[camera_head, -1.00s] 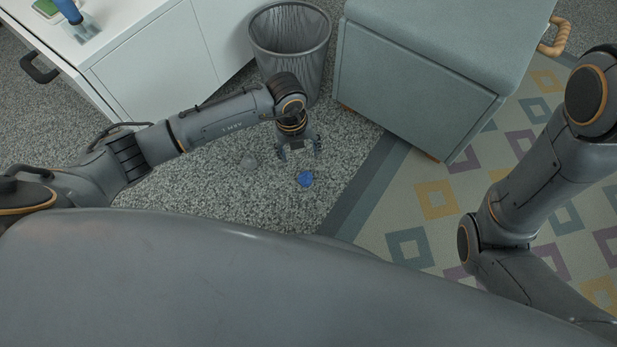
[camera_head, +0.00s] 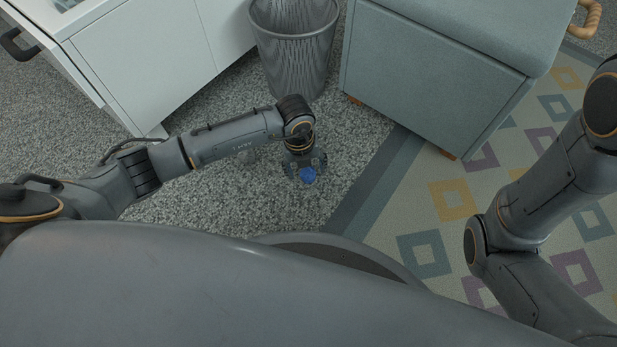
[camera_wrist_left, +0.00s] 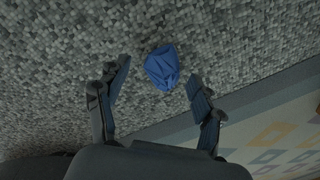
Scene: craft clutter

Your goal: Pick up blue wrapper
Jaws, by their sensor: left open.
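The blue wrapper (camera_head: 308,175) is a small crumpled ball on the grey speckled carpet. My left gripper (camera_head: 306,168) is open, pointing down right at the wrapper. In the left wrist view the wrapper (camera_wrist_left: 162,67) lies just beyond the fingertips, nearer the right finger, and the open left gripper (camera_wrist_left: 158,78) has its fingers spread to either side. I see no firm contact with it. My right arm shows at the right of the head view, but its gripper is out of the picture.
A grey mesh bin (camera_head: 294,50) stands behind my left gripper, with a white cabinet (camera_head: 165,55) to its left and a grey-green padded cabinet (camera_head: 435,75) to its right. A patterned rug (camera_head: 440,205) begins right of the wrapper.

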